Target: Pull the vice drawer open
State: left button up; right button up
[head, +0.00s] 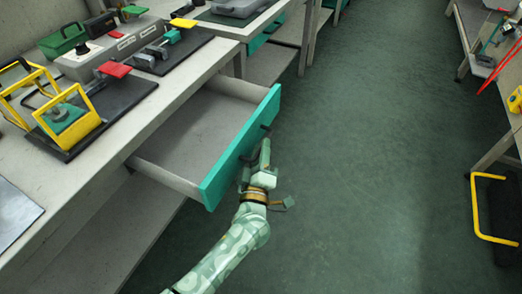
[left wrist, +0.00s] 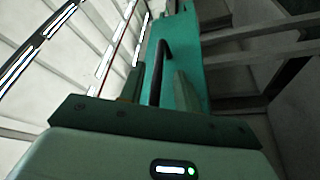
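The vice drawer, with a teal front (head: 240,150) and a bare grey inside, stands well out from under the bench at the left. Its dark bar handle (left wrist: 160,65) shows in the left wrist view, on the teal front. My left gripper (head: 264,148) is at the outer face of the drawer front. In the left wrist view its two fingers (left wrist: 158,85) are apart, with the handle between them and a gap on each side. My right gripper is in neither view.
The bench (head: 190,85) above the drawer carries a vice on a black board (head: 190,52), a yellow-framed guard (head: 75,120) and a green bin (head: 62,40). A yellow bar (head: 476,210) stands at the far right.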

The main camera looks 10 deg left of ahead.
pick_arm(q)
jog(key=shift+s+r, duration=0.1)
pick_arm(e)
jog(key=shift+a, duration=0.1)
pick_arm(q)
jog(key=p+v, duration=0.4)
jog(key=v, duration=1.2)
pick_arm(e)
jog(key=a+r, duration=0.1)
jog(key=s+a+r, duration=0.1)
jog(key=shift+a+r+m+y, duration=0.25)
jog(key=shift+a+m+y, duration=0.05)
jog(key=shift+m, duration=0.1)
pick_arm(q)
jog(key=shift+s, duration=0.1)
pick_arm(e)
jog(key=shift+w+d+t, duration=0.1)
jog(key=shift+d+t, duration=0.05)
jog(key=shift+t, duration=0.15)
